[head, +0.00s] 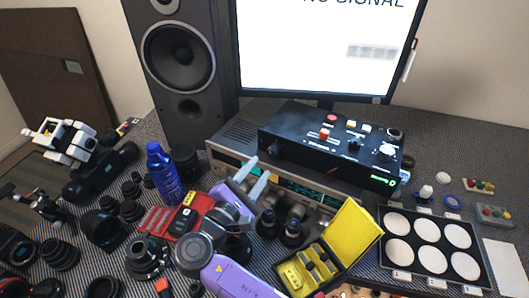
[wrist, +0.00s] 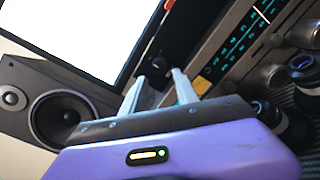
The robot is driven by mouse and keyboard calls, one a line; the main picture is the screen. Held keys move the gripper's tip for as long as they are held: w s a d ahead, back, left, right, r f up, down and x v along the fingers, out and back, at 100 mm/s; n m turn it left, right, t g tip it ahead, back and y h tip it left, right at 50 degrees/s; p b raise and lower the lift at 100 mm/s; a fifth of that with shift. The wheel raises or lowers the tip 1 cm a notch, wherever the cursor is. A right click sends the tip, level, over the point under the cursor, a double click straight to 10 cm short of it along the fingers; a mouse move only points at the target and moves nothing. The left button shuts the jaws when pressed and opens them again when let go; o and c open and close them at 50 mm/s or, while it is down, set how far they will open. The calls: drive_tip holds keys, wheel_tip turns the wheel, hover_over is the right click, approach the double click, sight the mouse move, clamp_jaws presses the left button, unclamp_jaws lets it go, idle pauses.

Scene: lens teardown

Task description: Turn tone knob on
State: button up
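A silver receiver (head: 233,134) with a lit green dial stands under the black control box in the head view. In the wrist view its dial (wrist: 238,47) and silver knobs (wrist: 271,75) show at the upper right. I cannot read the labels, so I cannot tell which knob is the tone knob. My gripper (head: 257,171) is in front of the receiver's face, its two pale fingers apart and empty. In the wrist view, my gripper (wrist: 159,76) points toward the receiver's left part and the black box; contact cannot be told. The fingers and arm hide part of the receiver's front.
The black control box (head: 290,128) sits on the receiver. A blue spray bottle (head: 163,175), a red multimeter (head: 187,218), dark lenses (head: 291,232) and an open yellow case (head: 345,240) crowd the front. A speaker (head: 180,75) and monitor (head: 315,50) stand behind.

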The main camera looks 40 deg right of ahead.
sight(270, 154)
drive_tip(key=x, duration=0.7)
drive_tip(key=shift+w+d+p, duration=0.15)
drive_tip(key=shift+d+p, duration=0.15)
drive_tip(key=shift+p, duration=0.1)
drive_tip(key=shift+c, duration=0.3)
clamp_jaws()
